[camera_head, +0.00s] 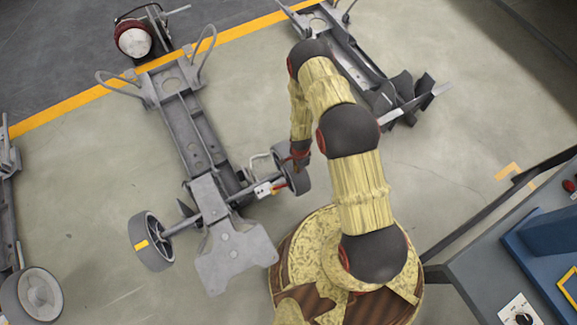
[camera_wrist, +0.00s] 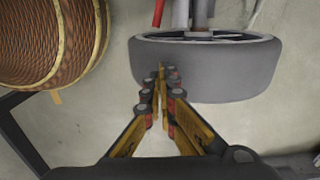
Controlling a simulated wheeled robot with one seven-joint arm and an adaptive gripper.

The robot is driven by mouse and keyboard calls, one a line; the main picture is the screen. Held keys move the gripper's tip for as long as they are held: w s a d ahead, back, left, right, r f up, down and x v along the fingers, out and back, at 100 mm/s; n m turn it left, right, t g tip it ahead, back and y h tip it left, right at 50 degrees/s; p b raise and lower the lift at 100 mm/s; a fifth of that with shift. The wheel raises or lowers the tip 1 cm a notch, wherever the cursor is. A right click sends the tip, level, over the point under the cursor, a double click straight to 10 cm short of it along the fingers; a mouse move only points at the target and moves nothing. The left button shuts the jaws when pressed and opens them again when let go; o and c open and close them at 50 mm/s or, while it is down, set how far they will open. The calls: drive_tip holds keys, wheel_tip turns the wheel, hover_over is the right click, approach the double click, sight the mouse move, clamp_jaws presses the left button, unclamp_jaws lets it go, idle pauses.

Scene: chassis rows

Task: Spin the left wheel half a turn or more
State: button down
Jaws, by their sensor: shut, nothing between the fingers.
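The chassis (camera_head: 188,125) has one wheel on each side of its near axle. The wheel at the picture's left (camera_head: 151,242) is grey with an orange mark and stands clear of my arm. The wheel at the picture's right (camera_head: 292,170) is partly hidden by my arm's end. A grey wheel, which looks like this right one, fills the top of the wrist view (camera_wrist: 225,75), tread towards me. My gripper (camera_wrist: 162,80) is shut and empty, its tips over the left part of that tread. I cannot tell whether they touch it.
Another chassis (camera_head: 345,50) stands at the upper right, and part of one with a wheel (camera_head: 33,295) at the left edge. A red-and-white round part (camera_head: 134,39) lies beyond the yellow line. A grey console (camera_head: 490,270) stands at the lower right. Floor between the chassis is clear.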

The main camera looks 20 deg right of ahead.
drive_tip(key=s+d+r+p, duration=0.1)
drive_tip(key=s+r+p, duration=0.1)
drive_tip(key=s+r, duration=0.2)
drive_tip(key=shift+s+p, duration=0.4)
drive_tip(key=w+a+b, duration=0.1)
drive_tip(key=w+b, duration=0.2)
drive_tip(key=w, duration=0.3)
drive_tip(key=w+a+b, duration=0.1)
drive_tip(key=w+b, duration=0.1)
drive_tip(key=w, duration=0.4)
drive_tip(key=w+a+b, duration=0.1)
drive_tip(key=w+b, duration=0.2)
drive_tip(key=w, duration=0.3)
drive_tip(key=shift+w+a+f+b, duration=0.15)
drive_tip(key=shift+a+f+b, duration=0.05)
drive_tip(key=shift+a+b, duration=0.1)
drive_tip(key=shift+w+r, duration=0.25)
drive_tip(key=shift+f, duration=0.1)
